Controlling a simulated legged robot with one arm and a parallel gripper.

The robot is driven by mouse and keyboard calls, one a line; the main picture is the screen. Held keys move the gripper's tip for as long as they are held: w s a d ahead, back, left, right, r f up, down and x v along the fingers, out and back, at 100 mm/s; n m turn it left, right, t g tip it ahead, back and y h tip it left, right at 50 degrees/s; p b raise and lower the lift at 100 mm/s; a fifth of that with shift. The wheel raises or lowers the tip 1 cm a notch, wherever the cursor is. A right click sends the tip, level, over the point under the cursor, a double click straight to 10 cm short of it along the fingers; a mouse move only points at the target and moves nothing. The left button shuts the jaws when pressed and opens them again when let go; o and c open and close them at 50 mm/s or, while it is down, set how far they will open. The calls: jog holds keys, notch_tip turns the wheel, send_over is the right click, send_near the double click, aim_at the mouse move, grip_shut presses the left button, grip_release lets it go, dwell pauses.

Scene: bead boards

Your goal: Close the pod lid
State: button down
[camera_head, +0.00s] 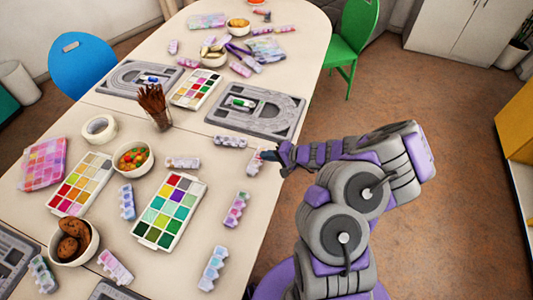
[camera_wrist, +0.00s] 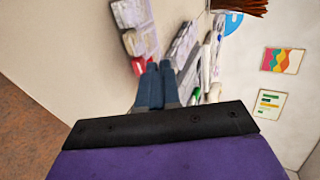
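A small pod (camera_head: 256,162) with some red in it lies near the right edge of the table, just left of my gripper (camera_head: 270,155). What looks like the same pod (camera_wrist: 134,42) shows in the wrist view, just beyond my fingertips, with red and pale cells. A pale flap (camera_wrist: 131,13) beside it looks like a raised lid, but I cannot tell for sure. My gripper's two blue-grey fingers (camera_wrist: 158,68) are side by side with no visible gap and nothing between them. I cannot tell whether they touch the pod.
Several similar pods lie around, including a pink and green one (camera_head: 236,209) and a pale one (camera_head: 230,141). A grey bead board (camera_head: 285,128), a colour palette (camera_head: 152,241), a bowl (camera_head: 119,168) and a brush cup (camera_head: 161,122) stand on the table (camera_head: 206,157). A green chair (camera_head: 354,35) stands beyond.

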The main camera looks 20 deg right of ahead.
jog(key=shift+s+d+f+t+y, duration=0.1)
jog(key=shift+d+f+t+y, duration=0.05)
jog(key=shift+f+t+y, duration=0.25)
dwell(0.4)
jog(key=c, duration=1.3)
grip_release()
jog(key=shift+c, duration=0.2)
jog(key=shift+r, duration=0.1)
jog(key=p+v, duration=0.5)
jog(key=v, duration=1.2)
jog(key=shift+d, duration=0.25)
